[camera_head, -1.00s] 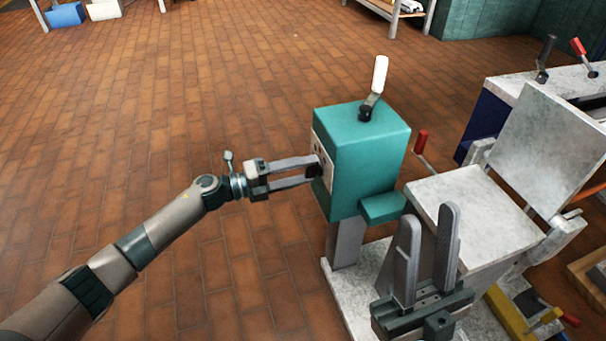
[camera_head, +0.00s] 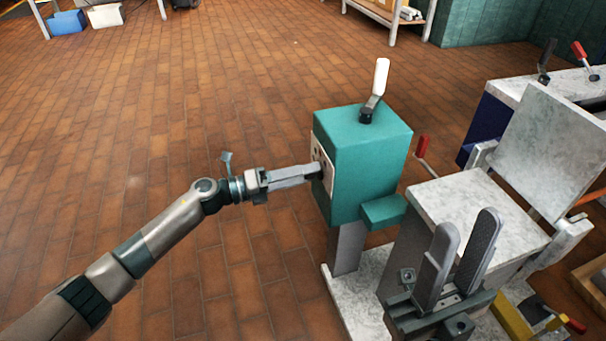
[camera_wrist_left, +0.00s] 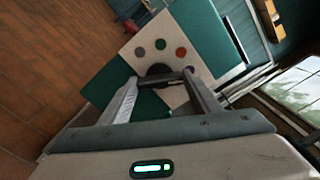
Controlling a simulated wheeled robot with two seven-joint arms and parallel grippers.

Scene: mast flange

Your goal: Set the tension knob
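The teal box (camera_head: 362,165) carries a pale panel (camera_wrist_left: 187,42) on its left face. The dark tension knob (camera_wrist_left: 159,70) sits on this panel, below grey, green and orange round spots. My left gripper (camera_head: 318,170) reaches the panel from the left. In the left wrist view its fingertips (camera_wrist_left: 161,78) are on either side of the knob's dark bar and appear to touch its ends. In the head view the fingers overlap and hide the knob. My right gripper (camera_head: 467,222) is open and empty in front of the pale machine bed.
A white-handled lever (camera_head: 378,85) stands on top of the box. A red-handled lever (camera_head: 422,147) is to its right. A pale slab bed (camera_head: 470,205) with an upright plate (camera_head: 545,150) lies right.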

